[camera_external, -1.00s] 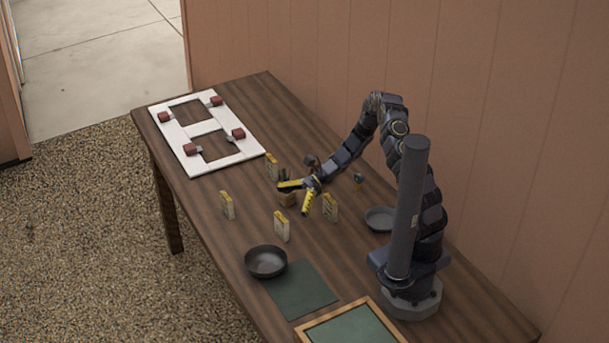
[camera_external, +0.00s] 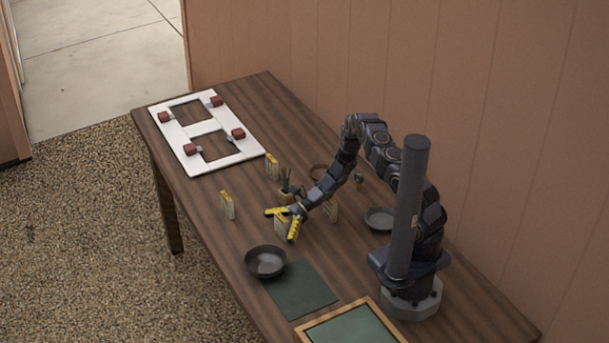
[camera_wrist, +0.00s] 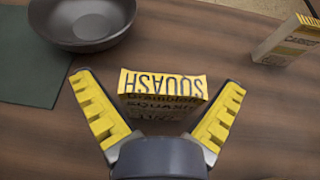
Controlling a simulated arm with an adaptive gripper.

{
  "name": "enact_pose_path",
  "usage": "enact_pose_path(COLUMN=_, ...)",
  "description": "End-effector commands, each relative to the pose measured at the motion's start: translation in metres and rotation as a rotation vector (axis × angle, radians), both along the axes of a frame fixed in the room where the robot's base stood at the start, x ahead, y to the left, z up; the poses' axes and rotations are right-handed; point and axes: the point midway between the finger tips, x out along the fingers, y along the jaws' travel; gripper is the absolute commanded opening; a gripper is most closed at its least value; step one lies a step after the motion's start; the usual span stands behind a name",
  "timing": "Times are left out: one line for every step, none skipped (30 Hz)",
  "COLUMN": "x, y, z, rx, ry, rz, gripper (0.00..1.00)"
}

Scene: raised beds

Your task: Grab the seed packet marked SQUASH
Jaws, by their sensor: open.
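The SQUASH seed packet (camera_wrist: 162,92) stands upright on the table in the wrist view, a pale box with a yellow top edge and its name seen upside down there. My gripper (camera_wrist: 160,105) is open, with one yellow finger on each side of the packet and gaps left between. In the external view my gripper (camera_external: 281,220) is over the same packet (camera_external: 281,227), which it partly hides.
Another packet (camera_wrist: 290,40) stands to the right in the wrist view. Other packets (camera_external: 227,205) (camera_external: 272,166) (camera_external: 331,210), a potted plant (camera_external: 286,193) and a dark bowl (camera_external: 266,262) stand around. A green mat (camera_external: 302,290) lies by the bowl.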

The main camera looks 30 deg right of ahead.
Motion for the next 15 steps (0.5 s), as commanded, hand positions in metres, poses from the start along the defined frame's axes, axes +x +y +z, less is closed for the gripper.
enact_pose_path(x=0.0, y=0.0001, z=0.0, rx=0.0, ry=0.0, rz=0.0, gripper=0.97)
enact_pose_path(x=0.0001, y=-0.0001, z=0.0, rx=0.0, ry=0.0, rz=0.0, gripper=0.97)
enact_pose_path(x=0.0, y=-0.0001, z=0.0, rx=0.0, ry=0.0, rz=0.0, gripper=0.97)
enact_pose_path(x=0.0001, y=-0.0002, z=0.0001, rx=0.0, ry=0.0, rz=0.0, gripper=0.97)
enact_pose_path(x=0.0001, y=-0.0003, z=0.0, rx=0.0, ry=0.0, rz=0.0, gripper=0.89)
enact_pose_path(x=0.0001, y=-0.0003, z=0.0, rx=0.0, ry=0.0, rz=0.0, gripper=0.72)
enact_pose_path(x=0.0, y=-0.0003, z=0.0, rx=0.0, ry=0.0, rz=0.0, gripper=0.6)
enact_pose_path(x=0.0, y=-0.0004, z=0.0001, rx=0.0, ry=0.0, rz=0.0, gripper=0.5)
enact_pose_path(x=0.0, y=-0.0004, z=0.0001, rx=0.0, ry=0.0, rz=0.0, gripper=0.45)
enact_pose_path(x=0.0, y=-0.0004, z=0.0001, rx=0.0, ry=0.0, rz=0.0, gripper=0.42)
enact_pose_path(x=0.0, y=-0.0004, z=0.0001, rx=0.0, ry=0.0, rz=0.0, gripper=0.41)
enact_pose_path(x=0.0, y=-0.0004, z=0.0001, rx=0.0, ry=0.0, rz=0.0, gripper=0.38)
enact_pose_path(x=0.0, y=-0.0005, z=0.0, rx=0.0, ry=0.0, rz=0.0, gripper=0.37)
enact_pose_path(x=0.0, y=-0.0005, z=0.0001, rx=0.0, ry=0.0, rz=0.0, gripper=0.36)
enact_pose_path(x=0.0, y=-0.0005, z=0.0, rx=0.0, ry=0.0, rz=0.0, gripper=0.36)
